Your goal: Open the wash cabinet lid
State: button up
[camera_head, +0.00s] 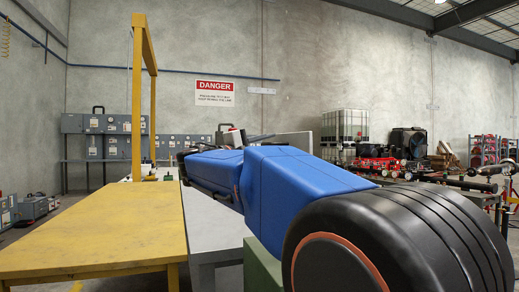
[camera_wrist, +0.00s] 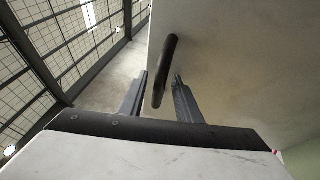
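In the wrist view a dark bar handle (camera_wrist: 169,58) stands out from a broad pale panel (camera_wrist: 235,55), which appears to be the wash cabinet lid. My gripper (camera_wrist: 161,76) is open, with one finger on each side of the handle in the picture. A gap shows between the handle and the left finger; the right finger is closer, and I cannot tell whether it touches. In the head view my blue arm hides my gripper and most of what lies behind it, so I cannot make out the cabinet there.
A yellow table (camera_head: 95,235) with a yellow frame (camera_head: 137,100) stands at the left. A grey table (camera_head: 215,232) is beside it, partly behind my arm. A caged white tank (camera_head: 345,125) and red machines (camera_head: 378,164) stand at the back right.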

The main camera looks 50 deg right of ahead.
jog(key=v, duration=1.7)
jog(key=shift+a, duration=0.2)
dwell(0.4)
jog(key=s+a+f+n+t+y, duration=0.1)
jog(key=s+f+y, duration=0.15)
jog(key=f, duration=0.65)
jog(key=s+a+f+n+t+y, duration=0.15)
jog(key=f+y, duration=0.25)
jog(key=f, duration=0.5)
jog(key=s+f+n+t+y, duration=0.1)
jog(key=s+f+t+y, duration=0.15)
jog(key=f, duration=0.65)
jog(key=s+a+f+m+t+y, duration=0.1)
jog(key=s+a+f+y, duration=0.1)
jog(key=a+f+y, duration=0.3)
jog(key=s+a+f+m+t+y, duration=0.1)
jog(key=a+f+y, duration=0.5)
jog(key=a+f, duration=0.7)
jog(key=shift+s+m+t, duration=0.35)
jog(key=shift+s+t, duration=0.15)
jog(key=shift+s, duration=0.6)
